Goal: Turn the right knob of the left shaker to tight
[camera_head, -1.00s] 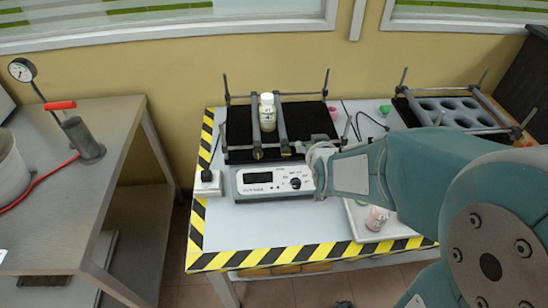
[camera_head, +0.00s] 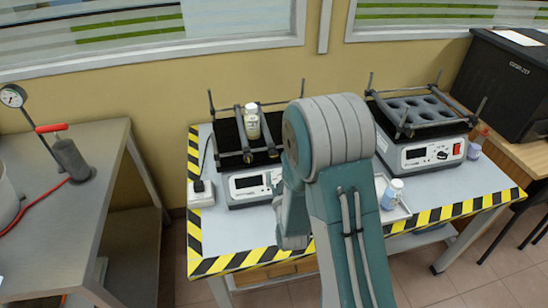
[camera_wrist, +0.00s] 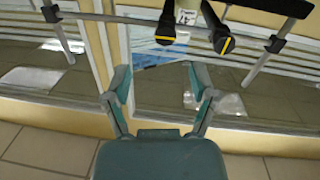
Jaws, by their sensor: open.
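The left shaker (camera_head: 247,187) stands on the table with a black platform and two clamp bars holding a white bottle (camera_head: 252,122). The right knob (camera_head: 275,153) is at the front end of the right bar, close to my arm. In the wrist view, the right knob (camera_wrist: 222,39) and left knob (camera_wrist: 165,29) are black with yellow marks, above and beyond my fingertips. My gripper (camera_wrist: 158,82) is open and empty, apart from both knobs. In the head view my arm hides the fingers and the shaker's right side.
The right shaker (camera_head: 428,154) with a round-holed rack stands at the back right. A bottle with a blue label (camera_head: 392,194) stands on a small tray (camera_head: 400,213) right of my arm. A side table (camera_head: 75,220) is at left, across a floor gap.

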